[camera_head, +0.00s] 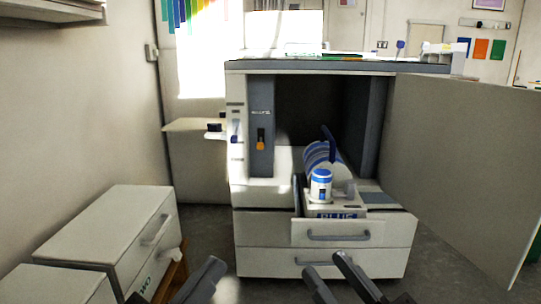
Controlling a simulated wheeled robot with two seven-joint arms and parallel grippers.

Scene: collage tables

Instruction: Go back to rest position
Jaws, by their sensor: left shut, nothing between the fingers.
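My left gripper (213,268) is at the bottom of the head view, left of centre. Its fingers are together and hold nothing. My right gripper (324,265) is at the bottom centre, in front of the lower drawers. Its two fingers are apart with nothing seen between them. Both grippers are apart from the cabinet's contents in the picture. The lower parts of both are cut off by the frame edge.
A grey-white cabinet (237,150) stands ahead, its door (455,150) swung wide to the right. A pulled-out drawer (340,234) bears a blue-labelled tray, a white-and-blue jar (320,187) and a blue striped cylinder. Low drawer units (100,225) stand at left.

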